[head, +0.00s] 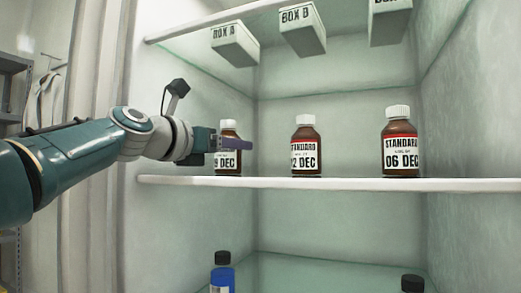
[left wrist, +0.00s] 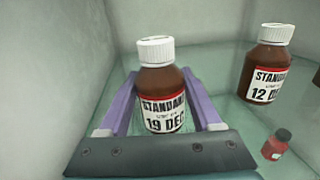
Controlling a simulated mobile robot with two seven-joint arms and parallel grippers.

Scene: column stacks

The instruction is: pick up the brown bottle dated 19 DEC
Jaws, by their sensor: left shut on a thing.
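The brown bottle dated 19 DEC (left wrist: 162,88) has a white cap and a label reading STANDARD. It stands upright at the left of the middle shelf in the head view (head: 229,167), its label partly covered by my gripper. My left gripper (head: 236,144) reaches in from the left and is shut on this bottle. In the left wrist view its purple fingers (left wrist: 161,108) lie on both sides of the bottle. My right gripper is not in view.
Brown bottles dated 12 DEC (head: 306,148) and 06 DEC (head: 401,143) stand to the right on the same shelf (head: 340,184). White boxes (head: 302,32) are on the shelf above. A blue bottle (head: 222,277) and a black cap (head: 412,283) show below. A small red bottle (left wrist: 277,145) shows in the wrist view.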

